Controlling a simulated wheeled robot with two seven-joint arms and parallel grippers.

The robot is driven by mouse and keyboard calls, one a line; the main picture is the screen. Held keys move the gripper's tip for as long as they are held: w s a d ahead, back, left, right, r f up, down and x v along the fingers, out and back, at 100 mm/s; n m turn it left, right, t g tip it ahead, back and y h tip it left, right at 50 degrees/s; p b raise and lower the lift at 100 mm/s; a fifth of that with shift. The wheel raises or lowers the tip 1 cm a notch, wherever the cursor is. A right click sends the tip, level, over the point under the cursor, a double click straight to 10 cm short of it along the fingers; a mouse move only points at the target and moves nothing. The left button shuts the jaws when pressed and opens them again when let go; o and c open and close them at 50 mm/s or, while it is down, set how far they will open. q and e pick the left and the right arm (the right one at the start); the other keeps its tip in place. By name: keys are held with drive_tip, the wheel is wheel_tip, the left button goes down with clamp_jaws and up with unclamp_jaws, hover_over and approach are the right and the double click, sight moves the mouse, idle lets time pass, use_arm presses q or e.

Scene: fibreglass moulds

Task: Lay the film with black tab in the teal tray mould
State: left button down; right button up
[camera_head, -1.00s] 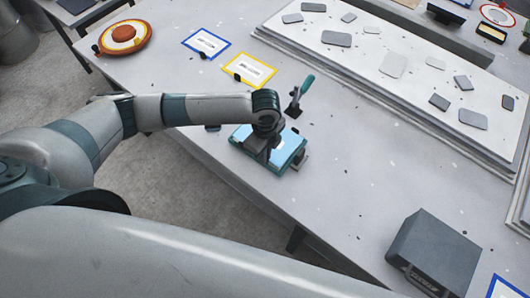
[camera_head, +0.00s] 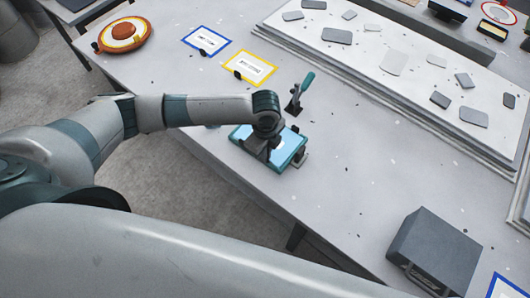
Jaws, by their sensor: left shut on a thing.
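The teal tray mould (camera_head: 285,167) sits near the front edge of the white table, below the middle of the head view. A light-blue sheet (camera_head: 287,145), seemingly the film, shows inside its rim. My left gripper (camera_head: 261,152) points down over the left part of the tray and is shut on the film. The black tab is hidden or cannot be told apart from the dark fingers. Whether the film lies flat on the tray's floor cannot be told. My right gripper is not in view.
A toggle clamp with a teal handle (camera_head: 304,86) stands just behind the tray. Yellow-framed (camera_head: 264,83) and blue-framed (camera_head: 220,49) sheets and an orange round mould (camera_head: 142,38) lie farther left. A grey box (camera_head: 437,247) stands right front. A big pale board (camera_head: 350,65) fills the back.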

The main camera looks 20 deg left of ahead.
use_arm(q)
drive_tip(key=shift+p, duration=0.4)
idle(0.3)
drive_tip(key=c, duration=1.8)
unclamp_jaws()
drive_tip(key=shift+r, duration=0.15)
drive_tip(key=shift+r+b, duration=0.35)
drive_tip(key=shift+r, duration=0.2)
wheel_tip(320, 180, up, 16)
drive_tip(key=b, duration=0.4)
